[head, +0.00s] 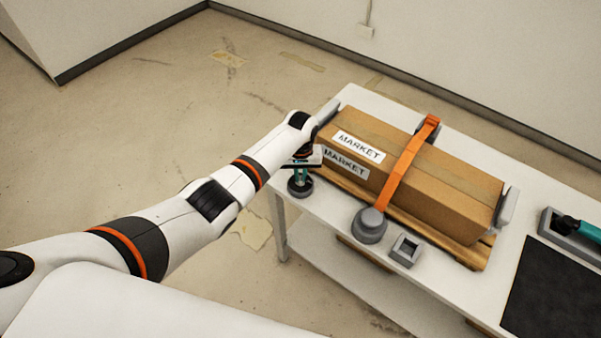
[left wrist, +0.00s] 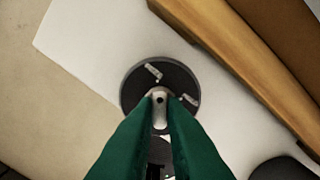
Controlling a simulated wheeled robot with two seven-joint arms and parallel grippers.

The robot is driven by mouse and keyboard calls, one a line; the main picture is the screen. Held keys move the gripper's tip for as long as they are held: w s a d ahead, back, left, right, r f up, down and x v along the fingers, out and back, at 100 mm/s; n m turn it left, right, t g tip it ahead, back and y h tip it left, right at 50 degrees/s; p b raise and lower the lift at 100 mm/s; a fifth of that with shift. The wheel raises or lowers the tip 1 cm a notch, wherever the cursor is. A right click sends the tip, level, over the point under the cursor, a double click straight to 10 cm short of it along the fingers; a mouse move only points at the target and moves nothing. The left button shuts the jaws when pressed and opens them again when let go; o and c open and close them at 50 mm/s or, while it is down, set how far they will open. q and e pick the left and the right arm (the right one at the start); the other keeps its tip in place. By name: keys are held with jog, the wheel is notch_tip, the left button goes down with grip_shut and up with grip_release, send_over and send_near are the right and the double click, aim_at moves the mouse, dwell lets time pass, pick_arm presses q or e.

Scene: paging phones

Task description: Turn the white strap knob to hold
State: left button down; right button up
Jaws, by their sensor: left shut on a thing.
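The white strap knob (left wrist: 160,115) shows in the left wrist view as a small pale lever on a dark round dial (left wrist: 128,92). Two small pale marks sit on the dial, one at the upper left and one at the right. The lever's rounded end points up in the picture, between the two marks. My left gripper (left wrist: 161,99) is shut on the lever, with a green finger on each side. In the head view my left gripper (head: 301,173) is over the dark round base (head: 300,188) at the table's left corner, and it hides the knob.
A cardboard box (head: 450,190) marked MARKET lies on a wooden board beside the knob. An orange strap (head: 400,172) crosses it to a grey round fitting (head: 370,226). A grey square holder (head: 406,250) and a black mat (head: 550,290) are on the white table (head: 320,213).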

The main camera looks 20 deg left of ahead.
pick_arm(q)
jog(key=m, duration=0.3)
jog(key=shift+r+p, duration=0.1)
jog(key=shift+p, duration=0.2)
jog(key=m, duration=0.9)
jog(key=shift+w+m, duration=0.1)
jog(key=shift+m, duration=2.1)
jog(key=c, duration=1.5)
grip_release()
jog(key=shift+r, duration=0.1)
